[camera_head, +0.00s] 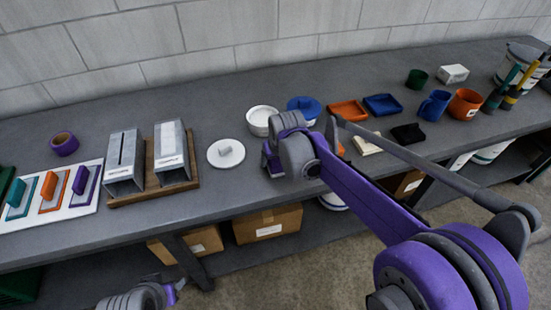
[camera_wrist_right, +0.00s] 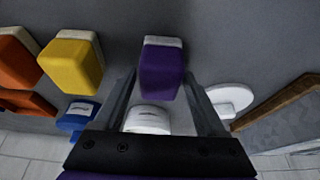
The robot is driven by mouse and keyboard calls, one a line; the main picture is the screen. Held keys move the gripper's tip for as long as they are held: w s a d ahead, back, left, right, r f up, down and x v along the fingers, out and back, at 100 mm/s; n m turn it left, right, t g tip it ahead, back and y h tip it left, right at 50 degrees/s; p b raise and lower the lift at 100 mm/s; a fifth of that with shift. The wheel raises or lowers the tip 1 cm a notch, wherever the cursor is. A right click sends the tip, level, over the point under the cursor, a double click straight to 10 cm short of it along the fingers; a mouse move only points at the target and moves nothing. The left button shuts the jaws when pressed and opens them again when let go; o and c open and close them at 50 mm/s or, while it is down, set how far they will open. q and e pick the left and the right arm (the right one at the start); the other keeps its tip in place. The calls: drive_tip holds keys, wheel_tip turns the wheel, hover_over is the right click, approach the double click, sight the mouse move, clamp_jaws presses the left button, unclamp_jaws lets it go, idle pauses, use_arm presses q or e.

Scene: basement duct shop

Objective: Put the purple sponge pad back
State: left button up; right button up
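The purple sponge pad (camera_wrist_right: 162,70), with a pale layer along one edge, shows in the right wrist view, apparently on the grey bench. My right gripper (camera_wrist_right: 160,85) points down at it, its two fingers apart on either side. I cannot tell whether they touch it. In the head view my right gripper (camera_head: 272,160) is at the bench's front middle, right of a white round lid; its wrist largely hides the pad. My left arm's end (camera_head: 150,296) shows at the bottom left, below the bench, its fingers unclear.
A yellow pad (camera_wrist_right: 74,62) and an orange pad (camera_wrist_right: 17,60) lie beside the purple one. The lid (camera_head: 226,153), white tub (camera_head: 261,120) and blue bowl (camera_head: 304,108) are close by. Metal boxes (camera_head: 124,165) and a white rack (camera_head: 75,209) of coloured handled tools stand left.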

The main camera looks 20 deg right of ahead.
drive_tip(key=shift+o, duration=0.8)
drive_tip(key=shift+r, duration=0.3)
drive_tip(key=p+v, duration=0.1)
drive_tip(key=v, duration=1)
drive_tip(key=s+d+f, duration=0.1)
drive_tip(key=s+f, duration=0.5)
drive_tip(key=s, duration=0.5)
drive_tip(key=s+d+f, duration=0.1)
drive_tip(key=s+f, duration=0.5)
drive_tip(key=s, duration=0.6)
drive_tip(key=shift+d+t, duration=0.35)
drive_tip(key=shift+t, duration=0.05)
